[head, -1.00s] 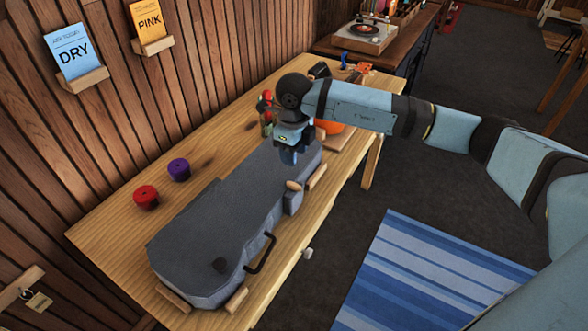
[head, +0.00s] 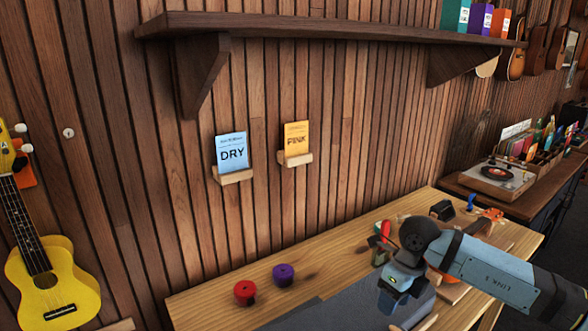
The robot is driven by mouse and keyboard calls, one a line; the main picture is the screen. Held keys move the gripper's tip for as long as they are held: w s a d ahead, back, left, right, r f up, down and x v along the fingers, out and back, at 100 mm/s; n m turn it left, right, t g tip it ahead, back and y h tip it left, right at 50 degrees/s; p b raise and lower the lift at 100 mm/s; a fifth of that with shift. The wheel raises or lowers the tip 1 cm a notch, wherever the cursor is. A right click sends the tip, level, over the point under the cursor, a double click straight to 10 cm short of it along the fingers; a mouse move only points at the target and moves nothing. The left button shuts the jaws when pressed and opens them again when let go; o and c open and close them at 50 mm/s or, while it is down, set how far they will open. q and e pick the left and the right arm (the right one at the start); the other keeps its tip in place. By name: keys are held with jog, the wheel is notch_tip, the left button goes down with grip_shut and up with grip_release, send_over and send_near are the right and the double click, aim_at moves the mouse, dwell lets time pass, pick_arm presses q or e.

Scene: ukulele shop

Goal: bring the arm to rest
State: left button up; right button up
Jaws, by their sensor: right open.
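My right arm comes in from the lower right, and its right gripper (head: 390,297) points down over the grey instrument case (head: 335,309) on the wooden table (head: 215,294). The gripper is open and I see nothing held in it. Only the far part of the case shows, cut off by the bottom edge of the picture. I cannot tell the exact gap between the gripper and the case. My left gripper is out of view.
A red knob-like piece (head: 245,292) and a purple one (head: 283,275) sit at the table's back left. Small tools stand behind my arm. A shelf (head: 330,25) juts from the wall above. A yellow ukulele (head: 52,285) hangs at left.

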jog(key=s+a+r+m+t+y+p, duration=0.25)
jog(key=s+a+m+y, duration=0.3)
jog(key=a+y, duration=0.4)
jog(key=s+a+r+m+t+y+p, duration=0.25)
jog(key=s+a+m+y, duration=0.3)
jog(key=a+y, duration=0.35)
jog(key=s+d+f+m+t+h+p, duration=0.1)
jog(key=d+f+m+t+h, duration=0.4)
jog(key=m, duration=0.6)
jog(key=s+d+f+m+t+h+p, duration=0.1)
jog(key=s+d+f+m+t+h, duration=0.15)
jog(key=f+m+t+h, duration=0.5)
jog(key=s+d+f+m+g+h+p, duration=0.1)
jog(key=s+d+f+m+g+h, duration=0.3)
jog(key=s+d+f+m+g, duration=0.2)
jog(key=s+f+m, duration=0.2)
jog(key=s+m, duration=0.2)
jog(key=shift+s+f+h, duration=0.2)
jog(key=shift+s+h, duration=0.1)
jog(key=shift+h, duration=0.1)
